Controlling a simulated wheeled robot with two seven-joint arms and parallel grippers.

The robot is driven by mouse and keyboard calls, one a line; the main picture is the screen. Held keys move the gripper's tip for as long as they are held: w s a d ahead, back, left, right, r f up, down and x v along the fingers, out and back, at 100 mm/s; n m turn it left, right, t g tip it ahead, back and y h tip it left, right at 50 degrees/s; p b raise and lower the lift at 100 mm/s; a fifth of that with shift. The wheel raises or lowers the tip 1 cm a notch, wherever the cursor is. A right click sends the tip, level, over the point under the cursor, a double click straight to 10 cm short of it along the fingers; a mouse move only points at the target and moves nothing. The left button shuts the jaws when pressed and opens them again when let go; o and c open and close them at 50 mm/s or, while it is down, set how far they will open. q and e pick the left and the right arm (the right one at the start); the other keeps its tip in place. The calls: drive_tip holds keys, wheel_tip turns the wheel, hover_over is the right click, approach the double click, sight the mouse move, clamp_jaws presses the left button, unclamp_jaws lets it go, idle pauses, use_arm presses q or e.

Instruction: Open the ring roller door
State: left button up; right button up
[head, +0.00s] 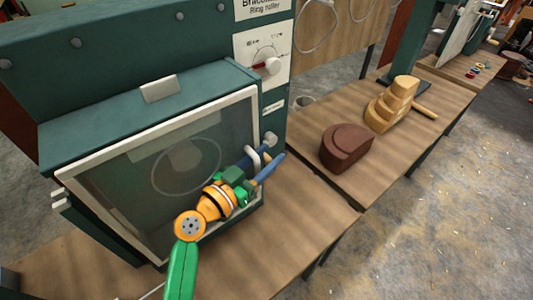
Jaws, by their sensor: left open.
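The ring roller (80,110) is a dark green machine at the left, with a clear door (130,195) in a pale frame. The door looks shut, with a faint ring visible through it. A pale handle (255,158) stands at the door's right side, partly hidden by my left gripper (276,153). This gripper is open, with blue fingers reaching up and right at the handle. One finger appears on each side of it; I cannot tell whether they touch. My orange wrist covers the door's lower right part. My right gripper is not in view.
Right of the machine, a brown block (346,148) and a stepped wooden piece (392,104) sit on the wooden bench (335,185). The floor at right is open.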

use_arm(q)
drive_tip(key=shift+s, duration=0.2)
clamp_jaws()
drive_tip(key=shift+r, duration=0.1)
idle(1.0)
